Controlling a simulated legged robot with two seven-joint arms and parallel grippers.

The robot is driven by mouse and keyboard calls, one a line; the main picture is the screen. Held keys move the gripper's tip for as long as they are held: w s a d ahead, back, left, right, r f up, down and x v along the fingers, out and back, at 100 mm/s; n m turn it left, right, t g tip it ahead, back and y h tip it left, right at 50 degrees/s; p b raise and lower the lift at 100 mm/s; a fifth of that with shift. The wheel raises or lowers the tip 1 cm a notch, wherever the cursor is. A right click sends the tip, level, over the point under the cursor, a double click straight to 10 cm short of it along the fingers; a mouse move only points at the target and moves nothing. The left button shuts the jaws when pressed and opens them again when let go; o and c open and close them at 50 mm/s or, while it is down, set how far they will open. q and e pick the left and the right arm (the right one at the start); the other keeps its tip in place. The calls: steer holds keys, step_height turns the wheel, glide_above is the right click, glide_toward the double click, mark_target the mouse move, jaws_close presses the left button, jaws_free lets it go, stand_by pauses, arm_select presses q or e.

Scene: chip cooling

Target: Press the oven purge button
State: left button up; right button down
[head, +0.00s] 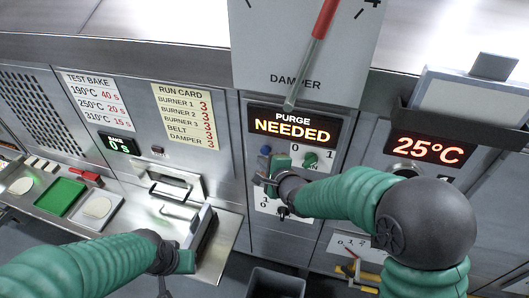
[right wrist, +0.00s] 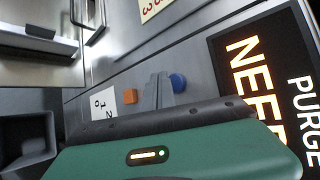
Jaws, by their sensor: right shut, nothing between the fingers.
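The purge display (head: 293,125) is lit and reads "PURGE NEEDED"; it also shows in the right wrist view (right wrist: 262,85). A round blue button (head: 265,150) sits under the display's left end. In the right wrist view the blue button (right wrist: 178,82) and an orange button (right wrist: 130,96) lie on either side of my fingertips. No readable label marks either button as purge. My right gripper (head: 270,180) is shut and empty in front of this panel, its tips (right wrist: 158,88) close to the blue button; contact cannot be told. My left gripper (head: 172,268) is low at left, its jaws unclear.
The damper lever (head: 313,60) hangs above the display. A 25°C display (head: 427,149) is at right. An open drawer with a metal handle (head: 177,188) and a tray with a green pad (head: 60,196) are left.

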steer(key=shift+w+d+r, duration=0.1)
steer(key=shift+w+d, duration=0.15)
steer(key=shift+w, duration=0.1)
steer(key=shift+w+d, duration=0.15)
steer(key=shift+w, duration=0.3)
stand_by(0.7)
steer(key=shift+s, duration=0.1)
steer(key=shift+s+a, duration=0.3)
steer(key=shift+s, duration=0.4)
